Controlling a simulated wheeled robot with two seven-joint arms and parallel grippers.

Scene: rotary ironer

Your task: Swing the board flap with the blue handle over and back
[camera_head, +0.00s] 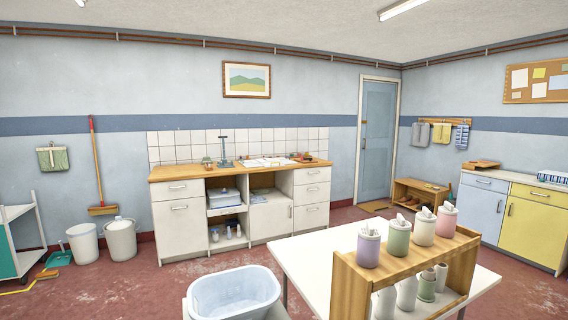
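I cannot make out a board flap with a blue handle anywhere in this view. A small dark blue upright stand (225,149) is on the wooden counter (181,173) at the back wall, but it is too small to tell what it is. White sheet-like things (265,162) lie flat beside it on the counter. Neither of my grippers is in view.
A white table (305,262) with a wooden rack (350,285) of several lidded jars stands close at right. A pale blue tub (235,292) is in front at centre. Bins (121,240) and a trolley (25,230) are at left. Red floor is free between.

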